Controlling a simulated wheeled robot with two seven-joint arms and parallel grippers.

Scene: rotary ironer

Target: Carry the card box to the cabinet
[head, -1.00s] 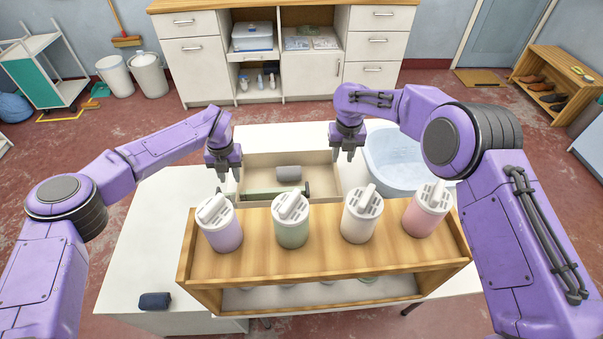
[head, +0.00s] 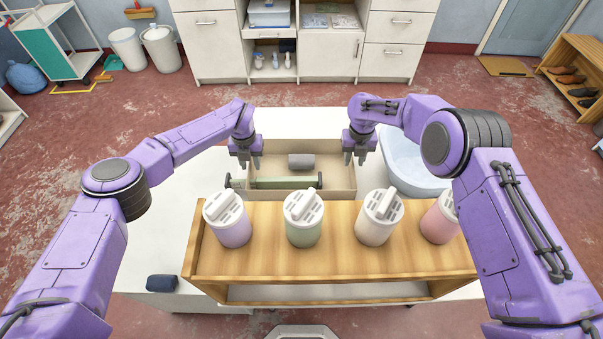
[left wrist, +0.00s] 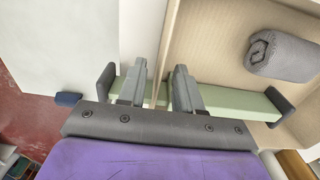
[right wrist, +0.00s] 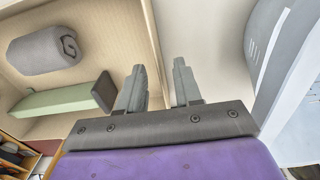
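The card box (head: 338,178) is a low, open beige box on the white table, behind the wooden shelf. It holds a rolled grey cloth (head: 301,161) and a green bar with dark ends (head: 285,183). The bar's left end sticks out past the box's left wall. My left gripper (head: 245,163) is open and empty at the left wall; in the left wrist view the wall's edge (left wrist: 172,30) runs between its fingers. My right gripper (head: 355,158) is open at the right wall, whose edge (right wrist: 152,35) shows between its fingers in the right wrist view. Contact cannot be told.
The wooden shelf (head: 330,265) with several white-lidded canisters stands in front of the box. A pale blue tub (head: 408,170) is close on the right. A dark folded cloth (head: 163,284) lies at front left. The white cabinet (head: 330,58) stands at the back across open red floor.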

